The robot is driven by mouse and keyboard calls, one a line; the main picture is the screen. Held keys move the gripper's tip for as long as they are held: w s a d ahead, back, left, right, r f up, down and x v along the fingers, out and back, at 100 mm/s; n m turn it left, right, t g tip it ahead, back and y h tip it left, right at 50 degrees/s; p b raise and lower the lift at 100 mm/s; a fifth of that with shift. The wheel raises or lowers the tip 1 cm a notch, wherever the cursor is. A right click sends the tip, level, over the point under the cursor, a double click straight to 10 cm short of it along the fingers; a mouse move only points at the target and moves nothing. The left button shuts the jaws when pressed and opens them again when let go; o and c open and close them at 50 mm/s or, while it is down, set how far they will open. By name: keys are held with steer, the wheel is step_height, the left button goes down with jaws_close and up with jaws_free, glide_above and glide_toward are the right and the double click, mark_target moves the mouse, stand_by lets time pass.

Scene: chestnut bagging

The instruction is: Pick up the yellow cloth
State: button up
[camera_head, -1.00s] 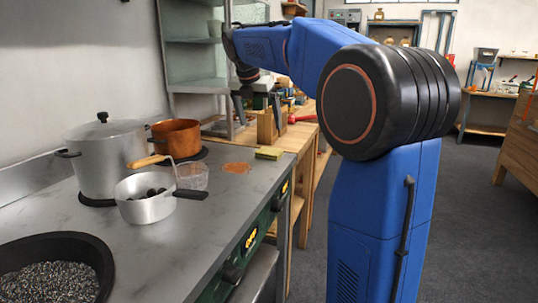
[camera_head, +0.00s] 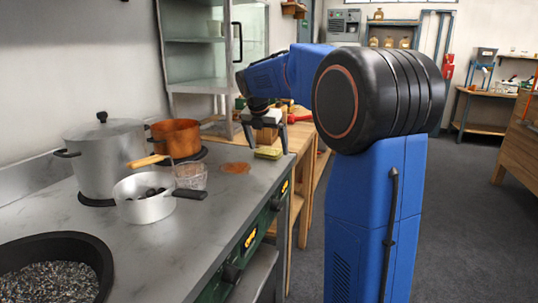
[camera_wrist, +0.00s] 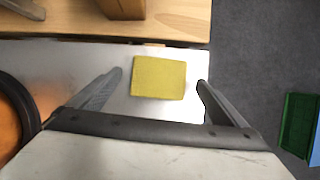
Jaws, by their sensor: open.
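The yellow cloth (camera_head: 268,153) lies flat, folded into a small square, near the far right corner of the metal counter. In the wrist view the cloth (camera_wrist: 158,77) lies ahead of my fingers, between their lines and apart from both. My gripper (camera_head: 266,146) points down over the cloth with its fingers spread. In the wrist view my gripper (camera_wrist: 160,83) is open and empty. I cannot tell the exact height of the fingertips above the counter.
A copper pot (camera_head: 177,138), a large steel pot (camera_head: 104,158) and a small saucepan (camera_head: 144,197) stand left of the cloth. An orange-brown round patch (camera_head: 236,168) lies beside it. A wooden bench (camera_wrist: 75,18) adjoins the counter's far edge.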

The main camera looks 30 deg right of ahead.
mark_target(268, 151)
steer(key=shift+w+d+f, duration=0.15)
steer(key=shift+d+f, duration=0.05)
steer(key=shift+f, duration=0.4)
steer(key=c, duration=1.1)
steer(key=shift+r, duration=0.1)
step_height(268, 151, up, 10)
steer(key=shift+f, duration=0.1)
